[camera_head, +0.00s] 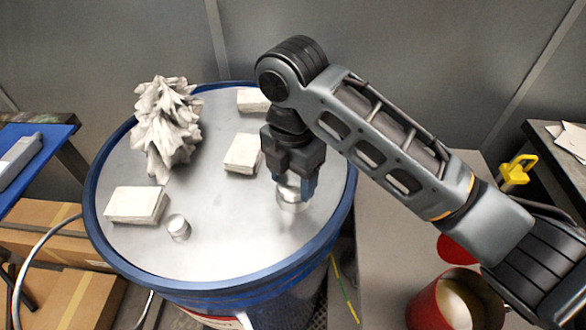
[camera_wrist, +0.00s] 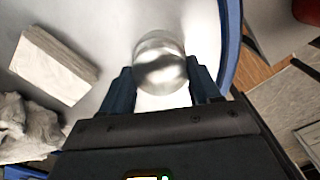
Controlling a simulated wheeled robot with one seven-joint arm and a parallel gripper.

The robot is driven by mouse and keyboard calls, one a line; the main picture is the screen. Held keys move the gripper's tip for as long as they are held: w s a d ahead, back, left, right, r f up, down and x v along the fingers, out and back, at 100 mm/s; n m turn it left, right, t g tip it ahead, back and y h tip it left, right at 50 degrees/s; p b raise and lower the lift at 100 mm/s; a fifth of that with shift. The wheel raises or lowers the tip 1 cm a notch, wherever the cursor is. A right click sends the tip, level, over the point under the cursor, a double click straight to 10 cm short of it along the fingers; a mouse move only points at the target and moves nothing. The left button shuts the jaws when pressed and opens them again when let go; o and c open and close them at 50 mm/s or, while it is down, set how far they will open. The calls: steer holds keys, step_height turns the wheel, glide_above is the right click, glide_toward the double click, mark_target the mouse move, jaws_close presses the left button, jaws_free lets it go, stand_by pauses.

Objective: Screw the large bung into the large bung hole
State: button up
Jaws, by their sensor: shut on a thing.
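My gripper (camera_head: 294,187) is over the right side of the drum lid (camera_head: 225,245). It is shut on a shiny silver round bung (camera_head: 291,198), which also shows between the two blue fingers in the wrist view (camera_wrist: 160,62). The bung is at or just above the lid; I cannot tell whether it touches. No bung hole is visible; the area under the held bung is hidden. A smaller silver cylinder (camera_head: 178,227), apparently the small bung, stands on the lid at the front left.
On the lid are a crumpled whitish cloth (camera_head: 165,125) and white blocks at the left (camera_head: 137,204), the middle (camera_head: 242,153) and the back (camera_head: 254,101). A raised blue rim (camera_head: 110,253) rings the lid. A red can (camera_head: 440,300) stands at the lower right.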

steer(key=shift+a+m, duration=0.15)
steer(key=shift+m, duration=0.65)
steer(key=shift+m, duration=2.3)
steer(key=m, duration=0.3)
steer(key=shift+m, duration=0.8)
